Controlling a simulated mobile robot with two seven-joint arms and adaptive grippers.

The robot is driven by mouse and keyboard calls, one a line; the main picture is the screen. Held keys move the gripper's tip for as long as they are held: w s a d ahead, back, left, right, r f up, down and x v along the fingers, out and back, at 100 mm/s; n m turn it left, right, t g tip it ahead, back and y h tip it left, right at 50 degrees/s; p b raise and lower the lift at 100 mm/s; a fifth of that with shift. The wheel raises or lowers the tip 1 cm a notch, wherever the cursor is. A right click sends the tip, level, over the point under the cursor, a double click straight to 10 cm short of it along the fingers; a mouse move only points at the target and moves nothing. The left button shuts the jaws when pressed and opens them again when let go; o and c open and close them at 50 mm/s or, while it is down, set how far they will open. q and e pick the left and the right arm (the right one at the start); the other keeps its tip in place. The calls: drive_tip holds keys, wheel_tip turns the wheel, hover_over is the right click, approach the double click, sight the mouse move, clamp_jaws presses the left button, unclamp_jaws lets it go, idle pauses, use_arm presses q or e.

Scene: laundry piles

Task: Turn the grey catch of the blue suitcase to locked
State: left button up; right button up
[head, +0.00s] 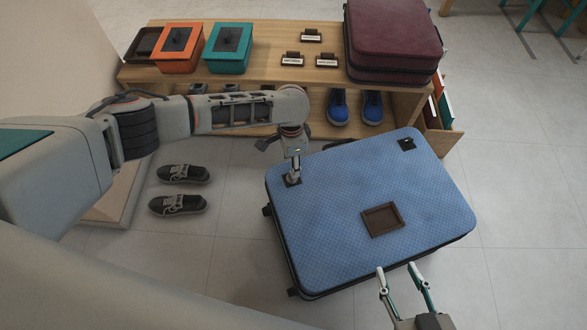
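The blue suitcase (345,195) lies flat on the floor in the head view. A dark catch plate (291,182) is at its left corner, and a second dark catch (407,144) is near its far right corner. My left gripper (294,176) points down at the left catch plate, at or just over it. It covers most of that catch, so its turn position is hidden. Its fingers are too small and edge-on to tell open or shut. My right gripper (398,267) is open and empty by the suitcase's near edge.
A brown frame (382,219) is on the suitcase lid. Behind is a wooden bench (270,82) with an orange box (178,47), a teal box (228,47) and a maroon suitcase (393,40). Blue shoes (355,106) sit under it. Dark shoes (180,189) stand left; floor is clear at right.

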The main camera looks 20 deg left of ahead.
use_arm(q)
drive_tip(key=b, duration=0.2)
hover_over(291, 179)
wheel_tip(291, 179, down, 5)
drive_tip(key=shift+r, duration=0.15)
drive_tip(key=f, duration=0.1)
drive_tip(key=f+b, duration=0.1)
drive_tip(key=shift+w+f, duration=0.2)
drive_tip(key=shift+f, duration=0.3)
drive_tip(key=shift+w, duration=0.15)
drive_tip(key=c, duration=1.1)
use_arm(e)
drive_tip(key=a+r, duration=0.1)
drive_tip(key=w+a+r+m+y, duration=0.1)
drive_tip(key=a, duration=0.1)
drive_tip(key=shift+w+t, duration=0.1)
drive_tip(key=shift+t, duration=0.3)
